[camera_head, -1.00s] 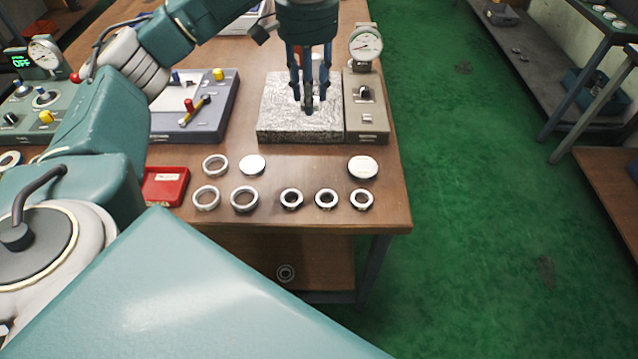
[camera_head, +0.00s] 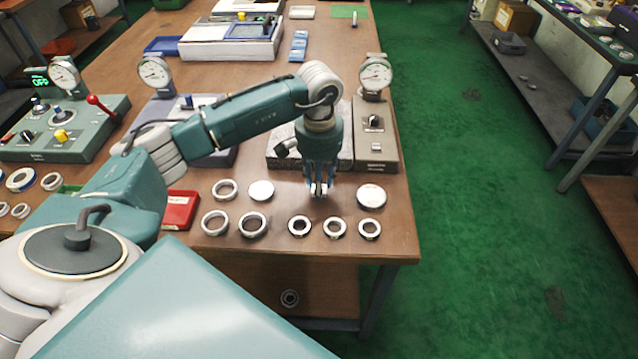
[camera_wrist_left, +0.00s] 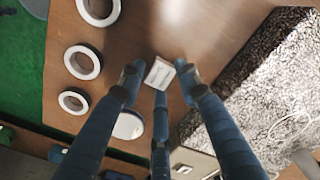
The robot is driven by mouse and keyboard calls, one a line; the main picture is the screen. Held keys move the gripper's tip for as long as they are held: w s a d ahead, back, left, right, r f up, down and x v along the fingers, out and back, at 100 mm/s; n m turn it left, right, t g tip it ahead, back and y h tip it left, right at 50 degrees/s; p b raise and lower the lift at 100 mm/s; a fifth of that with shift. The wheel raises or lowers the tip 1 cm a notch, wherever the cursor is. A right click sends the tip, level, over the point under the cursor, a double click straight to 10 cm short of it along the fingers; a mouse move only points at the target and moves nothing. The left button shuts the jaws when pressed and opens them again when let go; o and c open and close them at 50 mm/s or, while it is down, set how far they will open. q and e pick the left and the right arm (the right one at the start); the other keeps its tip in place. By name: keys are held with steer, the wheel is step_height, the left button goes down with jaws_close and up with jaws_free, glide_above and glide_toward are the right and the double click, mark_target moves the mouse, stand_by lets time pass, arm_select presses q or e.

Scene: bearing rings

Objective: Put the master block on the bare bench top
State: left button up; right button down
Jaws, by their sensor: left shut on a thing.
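The master block (camera_wrist_left: 159,73) is a small pale block with faint marking. In the left wrist view it sits between the fingertips of my left gripper (camera_wrist_left: 159,82), which is shut on it. In the head view my left gripper (camera_head: 319,190) points down over the bare wooden bench top (camera_head: 390,241), just in front of the speckled stone plate (camera_head: 285,162). The block is mostly hidden by the fingers there, and I cannot tell whether it touches the wood. My right gripper is not in view.
Several bearing rings (camera_head: 335,228) lie in front of my gripper. A pale disc (camera_head: 261,190) lies to its left, another disc (camera_head: 371,196) to its right. A dial gauge stand (camera_head: 375,135) is behind right. A red tray (camera_head: 178,211) is further left.

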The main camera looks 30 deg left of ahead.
arm_select(q)
steer(key=shift+f, duration=0.75)
steer(key=o, duration=1.3)
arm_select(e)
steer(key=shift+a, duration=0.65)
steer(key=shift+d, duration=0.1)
